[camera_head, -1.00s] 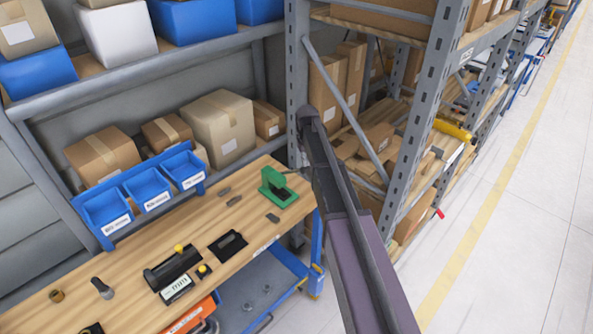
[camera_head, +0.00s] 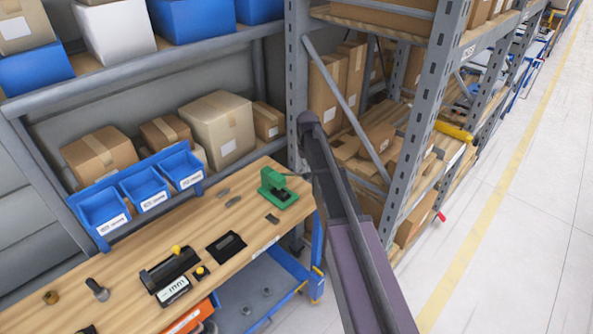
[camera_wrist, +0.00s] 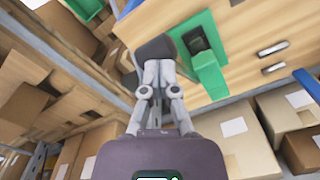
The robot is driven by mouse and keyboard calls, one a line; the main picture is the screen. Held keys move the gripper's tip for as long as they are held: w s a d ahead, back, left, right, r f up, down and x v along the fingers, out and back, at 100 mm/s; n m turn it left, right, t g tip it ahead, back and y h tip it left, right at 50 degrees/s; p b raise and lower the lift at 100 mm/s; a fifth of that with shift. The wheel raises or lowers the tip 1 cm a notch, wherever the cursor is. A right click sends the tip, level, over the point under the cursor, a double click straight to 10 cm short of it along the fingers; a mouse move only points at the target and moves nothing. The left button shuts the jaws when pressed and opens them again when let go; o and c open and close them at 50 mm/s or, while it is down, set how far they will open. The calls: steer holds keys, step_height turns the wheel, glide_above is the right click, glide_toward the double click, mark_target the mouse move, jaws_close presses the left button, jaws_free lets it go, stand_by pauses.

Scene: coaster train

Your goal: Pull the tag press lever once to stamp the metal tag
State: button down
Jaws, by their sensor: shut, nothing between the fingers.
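The green tag press (camera_head: 275,188) stands at the right end of the wooden workbench. In the wrist view its green body (camera_wrist: 209,74) with a dark upper part lies just right of my fingertips. A thin dark bar, perhaps the lever, sticks out from the press toward my arm in the head view. My gripper (camera_wrist: 158,66) is shut, with a dark block at its tips; I cannot tell whether this is the finger pads or the lever's grip. I cannot make out a metal tag in the press.
Small dark flat pieces (camera_head: 233,202) lie beside the press. A black tray (camera_head: 226,247) and a black device with a yellow knob (camera_head: 168,270) sit farther left. Blue bins (camera_head: 146,188) line the bench's back. A grey shelf upright (camera_head: 415,145) stands right of my arm.

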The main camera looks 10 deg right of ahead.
mark_target(310, 176)
steer(key=shift+s+f+b, duration=0.1)
steer(key=shift+f+b, duration=0.4)
steer(key=shift+f, duration=0.1)
stand_by(0.3)
steer(key=shift+s+d+f+b, duration=0.15)
steer(key=shift+f+b, duration=0.35)
steer(key=shift+s+d+f+b, duration=0.1)
steer(key=shift+s+f+b, duration=0.05)
steer(key=shift+f+b, duration=0.35)
steer(key=shift+f, duration=0.25)
steer(key=shift+s+d+f+b, duration=0.15)
steer(key=shift+s+f+b, duration=0.05)
steer(key=shift+f+b, duration=0.4)
steer(key=shift+s+d+f+b, duration=0.15)
steer(key=shift+f+b, duration=0.3)
steer(key=shift+b, duration=0.25)
steer(key=shift+f, duration=0.15)
steer(key=shift+r, duration=0.2)
step_height(310, 176, up, 13)
steer(key=p, duration=1.2)
steer(key=shift+f+p, duration=0.15)
steer(key=shift+p, duration=0.25)
stand_by(0.4)
steer(key=shift+s+f, duration=0.1)
